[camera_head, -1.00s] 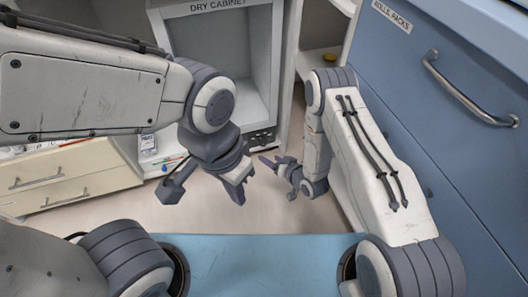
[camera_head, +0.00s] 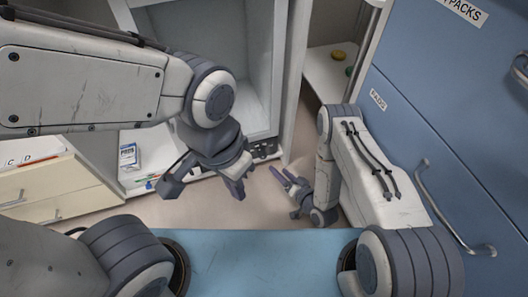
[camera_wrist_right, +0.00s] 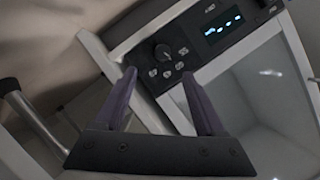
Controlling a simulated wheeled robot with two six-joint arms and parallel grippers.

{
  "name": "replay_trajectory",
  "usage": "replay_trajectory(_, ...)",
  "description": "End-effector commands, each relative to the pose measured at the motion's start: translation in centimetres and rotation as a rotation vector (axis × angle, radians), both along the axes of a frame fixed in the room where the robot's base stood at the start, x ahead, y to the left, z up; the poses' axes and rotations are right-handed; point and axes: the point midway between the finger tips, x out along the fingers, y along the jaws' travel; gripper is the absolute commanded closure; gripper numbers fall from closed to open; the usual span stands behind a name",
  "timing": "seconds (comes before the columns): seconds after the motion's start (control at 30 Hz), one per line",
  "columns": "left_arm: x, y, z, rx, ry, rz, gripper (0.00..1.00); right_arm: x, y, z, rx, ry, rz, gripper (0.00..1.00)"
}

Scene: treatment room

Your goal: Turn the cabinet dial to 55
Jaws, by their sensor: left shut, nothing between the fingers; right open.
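In the right wrist view the cabinet dial (camera_wrist_right: 162,52) is a round dark knob on a black control panel (camera_wrist_right: 185,38), beside several small buttons and a lit display (camera_wrist_right: 222,26). Its reading is too small to tell. In the head view the panel (camera_head: 265,149) shows low on the cabinet (camera_head: 284,70), partly hidden by my left gripper (camera_head: 238,188). That gripper is shut and empty, in front of the panel. My right gripper (camera_head: 281,179) is open and empty, below the panel. Its purple fingers (camera_wrist_right: 163,95) point toward the panel and are apart from the dial.
Blue drawers (camera_head: 420,120) with handles stand at the right. A drawer unit (camera_head: 40,190) and a small labelled box (camera_head: 128,157) are at the left. Floor shows between.

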Motion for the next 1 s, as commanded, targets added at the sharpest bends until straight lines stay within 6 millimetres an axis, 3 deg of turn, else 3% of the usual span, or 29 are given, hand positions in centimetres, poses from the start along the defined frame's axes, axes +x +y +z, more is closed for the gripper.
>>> replay_trajectory(0.3,0.0,0.0,-3.4,0.0,0.0,0.0,1.0,4.1,3.8,-1.9,0.001,-0.006,0.02,0.27)
replay_trajectory(0.6,0.0,0.0,-5.8,0.0,0.0,0.0,1.0,7.7,5.9,-3.0,0.001,-0.004,0.017,0.27)
replay_trajectory(1.0,0.0,0.0,-5.9,0.0,0.0,0.0,1.0,8.3,6.1,-2.9,0.0,-0.001,0.012,0.27)
